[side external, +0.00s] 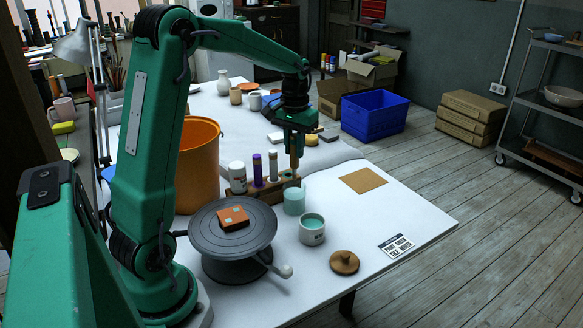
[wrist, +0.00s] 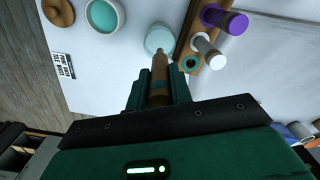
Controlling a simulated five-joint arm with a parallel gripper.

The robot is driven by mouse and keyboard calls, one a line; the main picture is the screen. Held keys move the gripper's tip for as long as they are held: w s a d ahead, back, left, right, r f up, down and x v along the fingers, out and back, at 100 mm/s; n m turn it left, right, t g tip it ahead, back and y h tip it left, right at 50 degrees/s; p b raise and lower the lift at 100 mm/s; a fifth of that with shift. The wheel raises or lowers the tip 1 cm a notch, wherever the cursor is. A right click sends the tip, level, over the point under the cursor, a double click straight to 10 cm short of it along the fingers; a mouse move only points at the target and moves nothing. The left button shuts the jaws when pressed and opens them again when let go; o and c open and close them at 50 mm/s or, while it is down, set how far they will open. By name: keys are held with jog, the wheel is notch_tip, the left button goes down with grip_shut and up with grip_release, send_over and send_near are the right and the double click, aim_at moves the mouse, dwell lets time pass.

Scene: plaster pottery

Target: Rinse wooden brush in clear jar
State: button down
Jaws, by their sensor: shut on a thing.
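My gripper (side external: 296,137) is shut on the wooden brush (side external: 294,158), which hangs roughly upright below it. In the wrist view the brush (wrist: 158,84) lies between the two fingers and points toward the jar. The clear jar (side external: 294,202), holding pale teal liquid, stands on the white table just below the brush. It also shows in the wrist view (wrist: 159,40). The brush's lower end is close to the jar's rim in the side view; I cannot tell whether any of it is inside.
A wooden rack (side external: 240,193) with a purple and a white tube stands beside the jar. A white pot of teal glaze (side external: 312,233) and a round wooden lid (side external: 344,262) are in front. A turntable (side external: 225,250) bears an orange tile (side external: 233,217). The table's right part is mostly clear.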

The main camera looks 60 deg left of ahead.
aim_at(295, 135)
jog(key=shift+r, duration=1.55)
